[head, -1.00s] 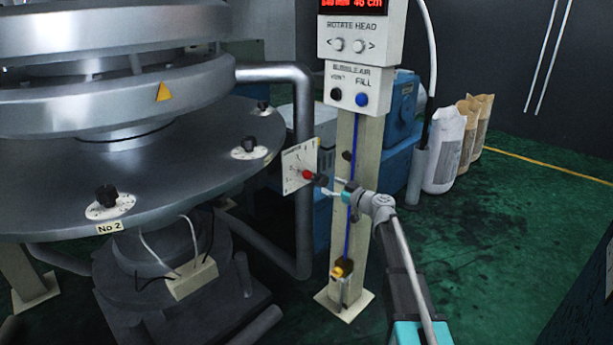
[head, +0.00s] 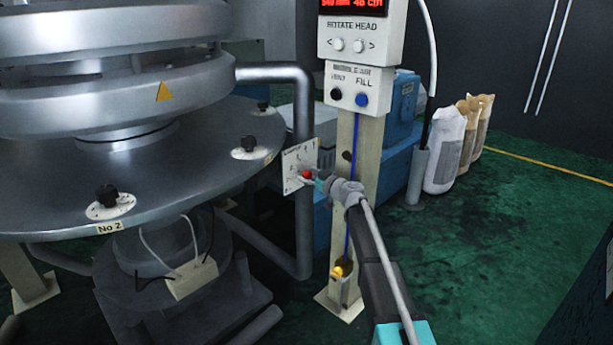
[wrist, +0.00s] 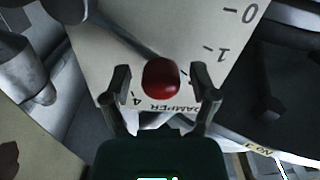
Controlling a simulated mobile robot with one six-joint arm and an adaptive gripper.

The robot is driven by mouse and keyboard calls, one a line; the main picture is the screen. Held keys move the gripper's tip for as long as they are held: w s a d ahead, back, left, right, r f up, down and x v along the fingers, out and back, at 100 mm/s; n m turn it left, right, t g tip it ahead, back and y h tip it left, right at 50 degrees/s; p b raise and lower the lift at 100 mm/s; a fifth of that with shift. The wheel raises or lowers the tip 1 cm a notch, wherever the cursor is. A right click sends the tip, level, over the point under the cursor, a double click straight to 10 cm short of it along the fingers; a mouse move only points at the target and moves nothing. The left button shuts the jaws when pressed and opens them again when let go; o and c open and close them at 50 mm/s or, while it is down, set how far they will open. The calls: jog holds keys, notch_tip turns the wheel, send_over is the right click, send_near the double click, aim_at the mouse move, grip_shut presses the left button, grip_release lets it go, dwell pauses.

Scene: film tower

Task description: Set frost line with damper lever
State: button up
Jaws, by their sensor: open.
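The damper lever's red knob (wrist: 160,78) sits between the two open fingers of my gripper (wrist: 163,92) in the wrist view, with a gap on each side. Behind it is the white damper plate (wrist: 215,40), with the marks 0, 1 and 4 and the word DAMPER readable. In the head view the plate (head: 299,158) stands on the grey pipe, and the red knob (head: 307,174) shows at its lower right. My gripper (head: 313,180) is at the knob there, its fingers small and partly hidden.
A post (head: 368,160) with a control box and red display (head: 352,5) stands close to the right of my gripper. The round metal die table (head: 60,210) with black knobs is to the left. Sacks (head: 445,150) stand at the back right; green floor is clear at right.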

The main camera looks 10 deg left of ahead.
grip_shut()
jog(key=shift+a, duration=0.35)
jog(key=shift+d, duration=0.2)
jog(key=shift+a, duration=0.1)
